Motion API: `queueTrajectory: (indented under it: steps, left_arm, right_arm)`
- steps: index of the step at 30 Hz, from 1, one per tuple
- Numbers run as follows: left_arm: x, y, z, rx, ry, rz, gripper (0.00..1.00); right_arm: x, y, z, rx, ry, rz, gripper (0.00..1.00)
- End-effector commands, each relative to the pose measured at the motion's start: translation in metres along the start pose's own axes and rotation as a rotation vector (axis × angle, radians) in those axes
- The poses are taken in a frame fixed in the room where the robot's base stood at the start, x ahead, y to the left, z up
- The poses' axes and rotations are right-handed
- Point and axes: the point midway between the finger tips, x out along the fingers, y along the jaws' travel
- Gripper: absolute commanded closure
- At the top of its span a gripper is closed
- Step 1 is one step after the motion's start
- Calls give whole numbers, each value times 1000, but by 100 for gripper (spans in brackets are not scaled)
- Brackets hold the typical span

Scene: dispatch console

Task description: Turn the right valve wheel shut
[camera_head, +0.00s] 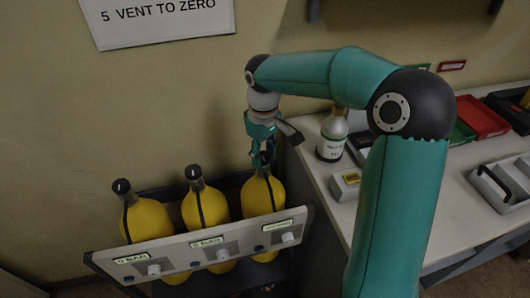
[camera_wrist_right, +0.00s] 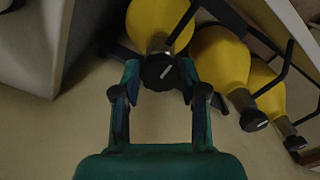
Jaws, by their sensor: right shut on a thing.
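The right valve wheel is a small black knob on top of the rightmost yellow cylinder (camera_head: 263,195). In the head view my right gripper (camera_head: 262,152) covers most of it from above. In the right wrist view the dark wheel (camera_wrist_right: 161,71), with a pale mark on its top, sits between the fingertips of my right gripper (camera_wrist_right: 160,80), which is shut on it. The other two cylinders, the middle one (camera_head: 205,208) and the left one (camera_head: 148,220), carry similar black wheels with pale marks. My left gripper is not in view.
A tilted panel (camera_head: 180,262) with gauge labels and knobs fronts the cylinders. Dark guard bars rise beside their necks. A wall stands close behind.

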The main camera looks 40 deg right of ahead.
Motion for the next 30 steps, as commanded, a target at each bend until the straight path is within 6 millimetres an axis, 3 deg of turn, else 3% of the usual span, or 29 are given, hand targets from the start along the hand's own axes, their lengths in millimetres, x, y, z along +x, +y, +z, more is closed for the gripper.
queueTrajectory:
  steps: [15, 16, 20, 30]
  left_arm:
    - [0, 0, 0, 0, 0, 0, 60]
    - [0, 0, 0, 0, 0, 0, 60]
    - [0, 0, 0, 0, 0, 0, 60]
    - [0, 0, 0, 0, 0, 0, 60]
  right_arm:
    - [3, -2, 3, 23, -14, -5, 92]
    - [3, -2, 3, 23, -14, -5, 54]
    - [2, -1, 2, 22, -10, -4, 32]
    - [0, 0, 0, 21, -3, -1, 32]
